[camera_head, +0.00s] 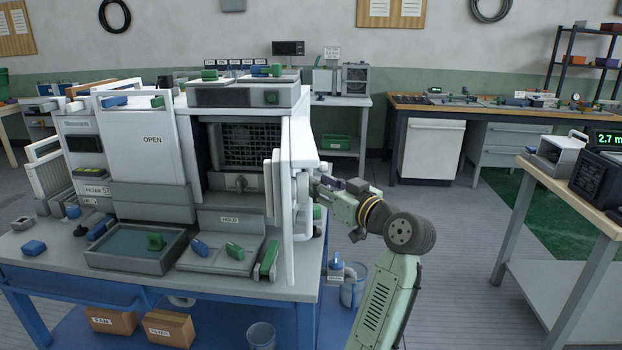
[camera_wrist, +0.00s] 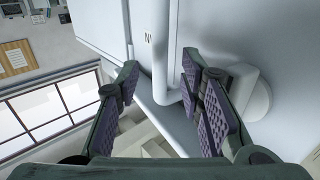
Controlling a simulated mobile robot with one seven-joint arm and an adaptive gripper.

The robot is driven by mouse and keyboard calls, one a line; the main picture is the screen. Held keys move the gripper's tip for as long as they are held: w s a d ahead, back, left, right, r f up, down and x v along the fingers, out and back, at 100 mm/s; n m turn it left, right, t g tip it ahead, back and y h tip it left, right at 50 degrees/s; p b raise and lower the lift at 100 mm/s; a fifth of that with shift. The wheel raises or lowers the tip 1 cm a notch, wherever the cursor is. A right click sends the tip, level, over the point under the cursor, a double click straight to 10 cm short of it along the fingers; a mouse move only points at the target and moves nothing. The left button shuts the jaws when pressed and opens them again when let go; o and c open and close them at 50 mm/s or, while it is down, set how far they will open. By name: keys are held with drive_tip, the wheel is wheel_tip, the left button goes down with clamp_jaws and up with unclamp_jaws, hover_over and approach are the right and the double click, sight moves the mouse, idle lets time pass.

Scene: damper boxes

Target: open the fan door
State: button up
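The white fan door (camera_head: 290,221) hangs at the right side of the grey and white machine and stands swung out toward the front. The fan compartment is uncovered, with a dark fan grille (camera_head: 244,146) inside. A white bar handle (camera_head: 302,205) is on the door's outer, right side. My gripper (camera_head: 314,188) reaches it from the right; its fingers are small and partly hidden there. In the wrist view, my gripper (camera_wrist: 160,72) has its two purple-padded fingers apart, with the handle (camera_wrist: 172,50) between them, closer to the right finger. A gap shows left of the handle.
The machine stands on a blue-framed table (camera_head: 170,277) with a shallow tray (camera_head: 115,262) and small blue and green parts in front. A transparent bin (camera_head: 353,287) is beside the table's right end. Floor is free between this table and the right bench (camera_head: 575,185).

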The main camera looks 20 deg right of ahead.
drive_tip(key=v, duration=0.7)
drive_tip(key=shift+s, duration=0.15)
